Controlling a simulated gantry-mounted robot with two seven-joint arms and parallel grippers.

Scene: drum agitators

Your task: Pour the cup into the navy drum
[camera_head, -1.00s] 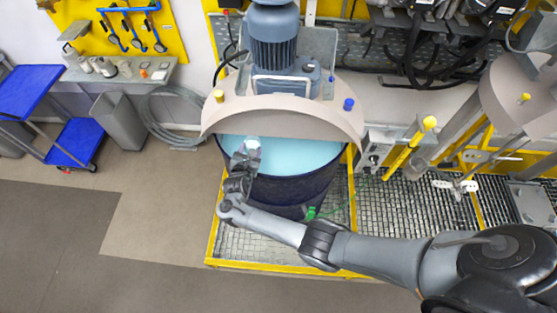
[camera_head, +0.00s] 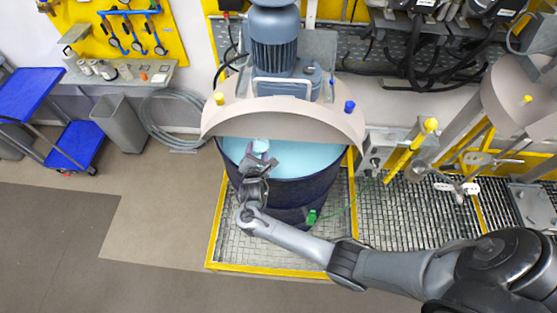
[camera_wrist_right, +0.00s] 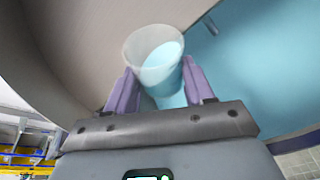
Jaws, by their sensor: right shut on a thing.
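The navy drum (camera_head: 300,195) stands at the centre of the head view, with pale blue liquid (camera_head: 315,155) inside. A small translucent cup (camera_head: 261,146) is over the drum's opening, towards its left side. In the right wrist view, the cup (camera_wrist_right: 150,62) is between two purple fingers, with blue showing in or through it; I cannot tell how full it is. My right gripper (camera_head: 259,158) is shut on the cup. In the right wrist view, the gripper (camera_wrist_right: 160,92) has blue liquid behind it. My left gripper is not in view.
A beige half-cover (camera_head: 280,118) with a motor (camera_head: 274,40) hangs over the drum's back half, close behind the cup. A yellow-edged grating (camera_head: 232,245) lies under the drum. A blue cart (camera_head: 75,140) and grey bin (camera_head: 120,122) stand left. The front-left floor is clear.

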